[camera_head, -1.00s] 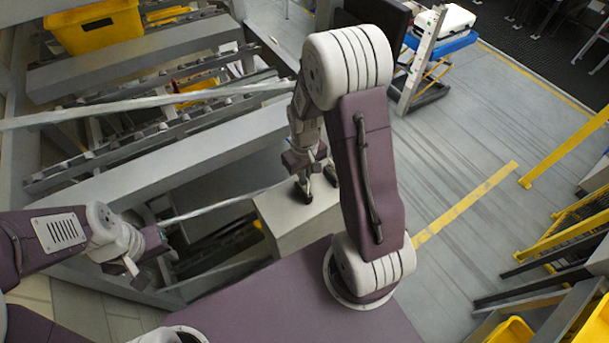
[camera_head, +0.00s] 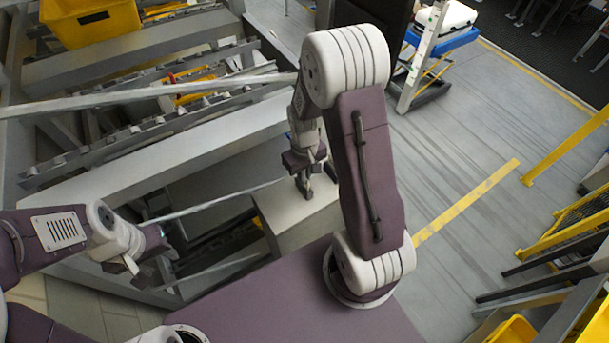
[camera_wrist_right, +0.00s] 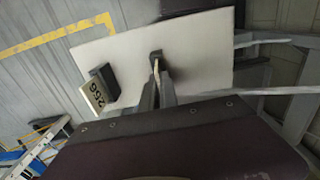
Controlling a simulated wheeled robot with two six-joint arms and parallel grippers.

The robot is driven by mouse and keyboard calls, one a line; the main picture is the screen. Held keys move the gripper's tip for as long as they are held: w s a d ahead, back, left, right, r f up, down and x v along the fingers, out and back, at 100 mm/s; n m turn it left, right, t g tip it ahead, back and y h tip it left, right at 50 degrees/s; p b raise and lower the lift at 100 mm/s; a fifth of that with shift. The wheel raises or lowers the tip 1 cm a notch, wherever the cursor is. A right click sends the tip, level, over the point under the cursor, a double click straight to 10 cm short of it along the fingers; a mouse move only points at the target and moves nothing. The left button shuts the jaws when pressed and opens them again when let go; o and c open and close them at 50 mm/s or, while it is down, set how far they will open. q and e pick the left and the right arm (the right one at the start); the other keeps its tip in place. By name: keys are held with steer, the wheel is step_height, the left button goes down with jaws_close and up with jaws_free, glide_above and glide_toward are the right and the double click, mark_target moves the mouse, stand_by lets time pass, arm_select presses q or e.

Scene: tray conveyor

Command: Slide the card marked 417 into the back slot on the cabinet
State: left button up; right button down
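The cabinet (camera_head: 292,228) is a pale box with a flat top, left of my right arm. In the right wrist view its pale top (camera_wrist_right: 205,50) carries two dark slot holders. One holder (camera_wrist_right: 104,82) holds a card (camera_wrist_right: 93,98) with dark digits, turned and hard to read. The other holder (camera_wrist_right: 156,54) is directly at my right gripper's tips. My right gripper (camera_wrist_right: 158,82) is shut on a thin pale card (camera_wrist_right: 155,67), seen edge-on at that holder; its number is hidden and its seating depth unclear. My left gripper (camera_head: 152,268) hangs away from the cabinet; its fingers are unclear.
Metal conveyor frames and rails (camera_head: 150,130) fill the left, with a yellow bin (camera_head: 90,22) at top left. A cart with a blue top (camera_head: 445,42) stands at the back. Yellow rails (camera_head: 570,145) stand at right. Grey floor between is clear.

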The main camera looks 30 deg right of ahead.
steer(key=shift+f, duration=0.3)
steer(key=c, duration=1.6)
jaws_free()
steer(key=shift+o, duration=0.2)
step_height(320, 180, up, 9)
steer(key=shift+r+b, duration=0.1)
steer(key=shift+b, duration=0.65)
